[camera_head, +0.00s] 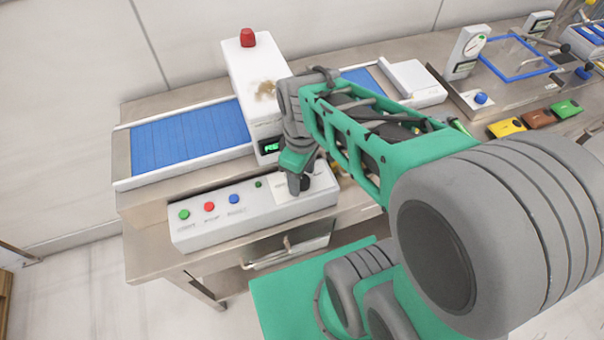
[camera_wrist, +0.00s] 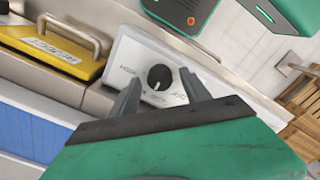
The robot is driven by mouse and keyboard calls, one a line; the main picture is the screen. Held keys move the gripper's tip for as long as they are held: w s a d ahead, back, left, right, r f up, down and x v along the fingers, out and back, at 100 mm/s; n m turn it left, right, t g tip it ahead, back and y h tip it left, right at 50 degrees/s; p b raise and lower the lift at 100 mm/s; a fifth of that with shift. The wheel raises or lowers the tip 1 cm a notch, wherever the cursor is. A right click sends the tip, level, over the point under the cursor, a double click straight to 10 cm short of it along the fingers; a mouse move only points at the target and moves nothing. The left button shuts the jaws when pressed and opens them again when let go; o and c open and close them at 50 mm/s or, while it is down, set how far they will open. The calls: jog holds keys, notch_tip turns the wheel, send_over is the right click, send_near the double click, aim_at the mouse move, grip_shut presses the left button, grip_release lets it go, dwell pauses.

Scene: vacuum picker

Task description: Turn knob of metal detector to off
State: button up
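The metal detector is a white housing (camera_head: 252,72) with a red lamp on top and a small lit green display, standing over a blue conveyor belt (camera_head: 185,140). Its front control panel (camera_head: 215,228) carries green, red and blue buttons. The black round knob (camera_wrist: 160,77) with a white pointer line sits on a pale plate in the wrist view; the lettering is too small to read fully. My gripper (camera_head: 295,184) is low at the panel's right end in the head view. In the wrist view its open fingers appear on either side of the knob, without visible contact.
A yellow piece with a handle (camera_wrist: 60,45) is left of the knob in the wrist view. My arm hides part of the bench.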

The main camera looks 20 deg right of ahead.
aim_at(302, 180)
notch_tip(302, 180, up, 8)
jog(key=shift+f+b, duration=0.1)
jog(key=shift+b, duration=0.45)
